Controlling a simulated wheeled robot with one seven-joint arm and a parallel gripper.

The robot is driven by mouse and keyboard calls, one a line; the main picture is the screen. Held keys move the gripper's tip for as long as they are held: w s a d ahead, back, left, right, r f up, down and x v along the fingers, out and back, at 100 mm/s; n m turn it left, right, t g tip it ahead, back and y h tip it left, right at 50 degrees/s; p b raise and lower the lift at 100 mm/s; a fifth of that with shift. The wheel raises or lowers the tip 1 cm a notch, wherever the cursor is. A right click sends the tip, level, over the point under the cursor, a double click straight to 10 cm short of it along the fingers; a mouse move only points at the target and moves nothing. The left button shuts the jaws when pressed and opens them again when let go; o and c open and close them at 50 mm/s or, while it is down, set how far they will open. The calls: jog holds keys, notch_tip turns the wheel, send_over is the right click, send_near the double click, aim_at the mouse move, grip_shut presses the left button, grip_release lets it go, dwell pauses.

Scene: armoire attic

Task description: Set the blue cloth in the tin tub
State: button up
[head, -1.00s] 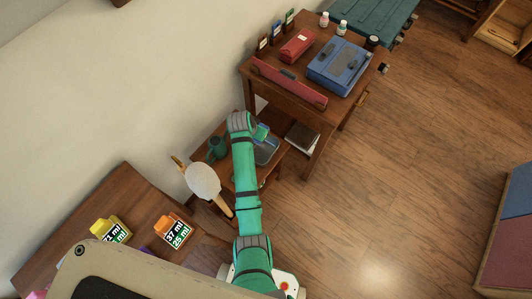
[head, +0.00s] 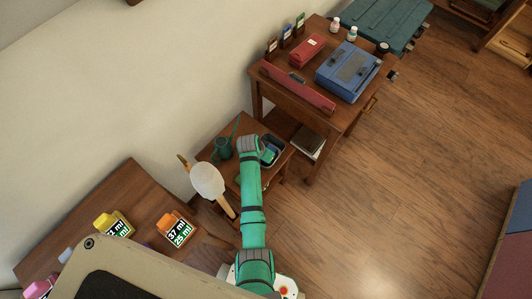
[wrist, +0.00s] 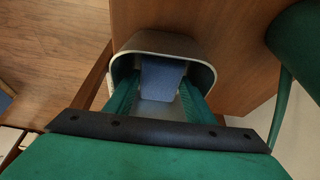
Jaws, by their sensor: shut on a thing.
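The blue cloth (wrist: 163,76) is a small folded piece between the two green fingers of my gripper (wrist: 160,92) in the wrist view. My gripper is shut on it. The tin tub (wrist: 168,40) is a grey, rounded container whose rim surrounds the cloth and fingers in that view. The cloth appears to be within the tub's opening; whether it touches the floor of the tub I cannot tell. In the head view the tub (head: 279,143) sits on a small wooden table, partly hidden by my arm.
A green watering can (head: 222,148) stands left of the tub on the small table (head: 243,128). A white paddle-like object (head: 208,180) is near my arm. A taller desk (head: 330,120) with a blue case (head: 347,72) stands behind.

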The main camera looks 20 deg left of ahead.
jog(key=shift+f, duration=0.25)
jog(key=o, duration=0.8)
jog(key=shift+c, duration=0.2)
